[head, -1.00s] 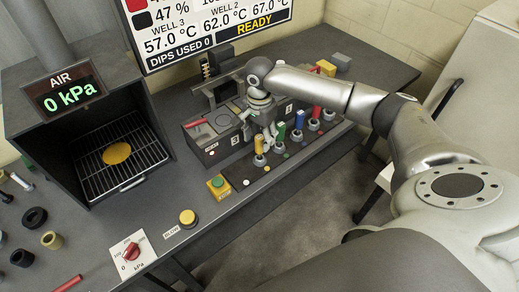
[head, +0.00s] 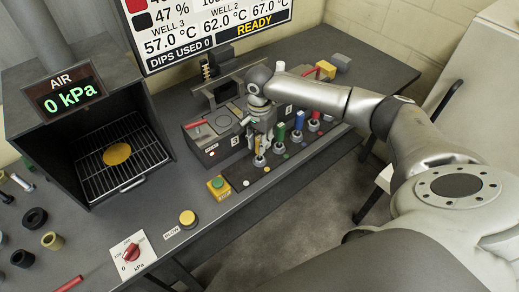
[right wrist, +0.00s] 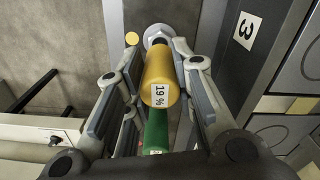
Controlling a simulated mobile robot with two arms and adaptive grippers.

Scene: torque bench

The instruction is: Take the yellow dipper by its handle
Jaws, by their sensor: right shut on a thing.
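The yellow dipper (right wrist: 160,78) shows in the right wrist view with a 19 % label on its handle. My right gripper (right wrist: 158,62) has one finger on each side of this handle and is shut on it. In the head view my right gripper (head: 261,138) is over the near end of the dipper row and hides most of the yellow handle. The dipper's lower end still appears to be at its place in the row. My left gripper is not in view.
The green dipper (head: 281,131) stands beside the held one, then the blue dipper (head: 299,121) and the red dipper (head: 314,116). The well block (head: 210,150) is behind the row. A green button on a yellow box (head: 218,184) stands to the left.

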